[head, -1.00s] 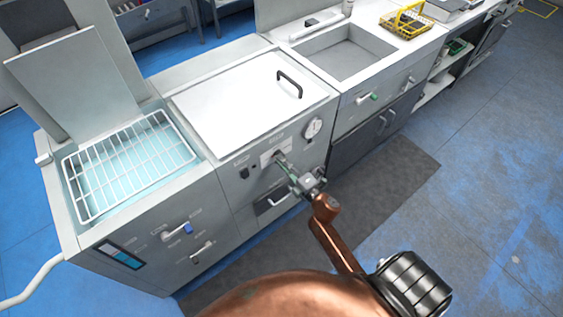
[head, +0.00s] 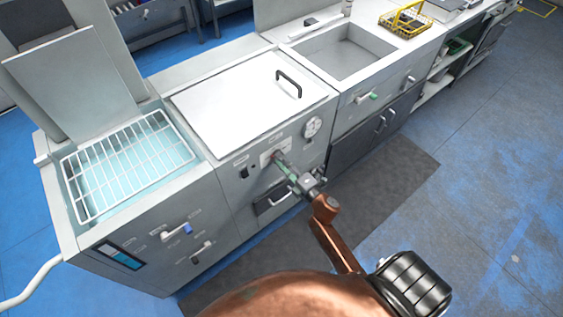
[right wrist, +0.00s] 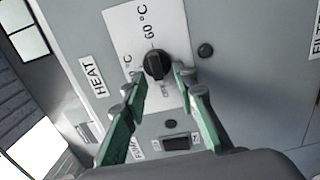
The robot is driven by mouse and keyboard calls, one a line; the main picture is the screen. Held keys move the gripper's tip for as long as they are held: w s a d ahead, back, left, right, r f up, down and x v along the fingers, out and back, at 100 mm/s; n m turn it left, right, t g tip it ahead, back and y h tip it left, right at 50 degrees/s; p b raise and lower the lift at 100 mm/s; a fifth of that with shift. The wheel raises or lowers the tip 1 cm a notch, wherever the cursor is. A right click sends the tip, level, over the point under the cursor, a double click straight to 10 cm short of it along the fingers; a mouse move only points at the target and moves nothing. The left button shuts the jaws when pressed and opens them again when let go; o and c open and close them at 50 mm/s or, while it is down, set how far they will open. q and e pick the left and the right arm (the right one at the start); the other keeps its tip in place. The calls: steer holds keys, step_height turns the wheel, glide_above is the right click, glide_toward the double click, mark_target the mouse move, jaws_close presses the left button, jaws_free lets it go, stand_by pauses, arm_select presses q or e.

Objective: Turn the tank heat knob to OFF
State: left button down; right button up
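The tank heat knob (right wrist: 156,64) is a small black knob on a white plate (right wrist: 118,22) beside a HEAT label (right wrist: 92,77). A 60 °C mark shows above the knob, another °C mark to its left, and lettering below is partly covered. I cannot tell for sure which mark the knob points at. My right gripper (right wrist: 161,80) has its green fingers apart, one tip on each side of the knob's lower part, with small gaps visible. My left gripper is not in view.
A dial gauge (head: 312,127) is right of the gripper, and a drawer handle (head: 281,198) is below. A white lid (head: 245,95) covers the tank.

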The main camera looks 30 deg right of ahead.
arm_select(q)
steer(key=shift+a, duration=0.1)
arm_select(e)
steer(key=s, duration=1.2)
steer(key=shift+d, duration=0.45)
